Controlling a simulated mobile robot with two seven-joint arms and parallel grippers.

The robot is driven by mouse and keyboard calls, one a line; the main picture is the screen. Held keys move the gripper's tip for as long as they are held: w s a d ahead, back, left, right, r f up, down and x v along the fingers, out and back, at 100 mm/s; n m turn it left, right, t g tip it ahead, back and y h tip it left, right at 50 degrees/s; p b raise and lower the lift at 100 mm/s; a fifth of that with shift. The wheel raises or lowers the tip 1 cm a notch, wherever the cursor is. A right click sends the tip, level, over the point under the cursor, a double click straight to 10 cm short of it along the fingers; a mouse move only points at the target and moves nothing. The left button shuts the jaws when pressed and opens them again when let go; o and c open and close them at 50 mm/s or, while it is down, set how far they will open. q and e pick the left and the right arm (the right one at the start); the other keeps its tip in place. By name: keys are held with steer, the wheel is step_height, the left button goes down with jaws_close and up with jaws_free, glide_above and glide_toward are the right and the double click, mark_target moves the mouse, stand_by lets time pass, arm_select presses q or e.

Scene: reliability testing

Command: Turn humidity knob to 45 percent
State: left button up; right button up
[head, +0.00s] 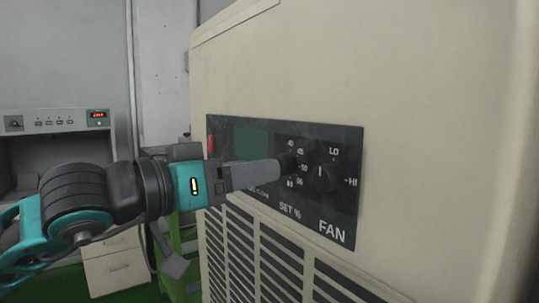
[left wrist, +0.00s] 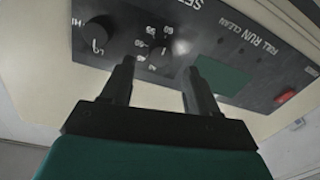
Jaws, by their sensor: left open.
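The black control panel (head: 352,215) is set in a beige machine and also shows upside down in the left wrist view (left wrist: 262,52). The humidity knob (left wrist: 160,48) sits in the numbered SET % dial; in the head view my left gripper covers most of it. My left gripper (head: 278,170) reaches in from the left, its tips close to this dial. In the left wrist view its two fingers (left wrist: 158,64) are spread apart with nothing between them, and the knob appears just beyond the gap. I cannot tell whether they touch it. The knob's setting is unreadable.
The FAN knob (head: 326,177), marked LO and HI, is close to the right of the humidity dial. A red switch (head: 211,144) and a dark green window (head: 252,142) are at the panel's left. Vent slats (head: 285,262) lie below. A device with a red display (head: 97,115) stands far left.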

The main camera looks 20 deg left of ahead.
mark_target(284, 165)
arm_select(q)
steer(key=shift+p+x, duration=0.5)
steer(key=shift+x, duration=1.6)
steer(key=shift+c, duration=0.3)
steer(key=c, duration=1)
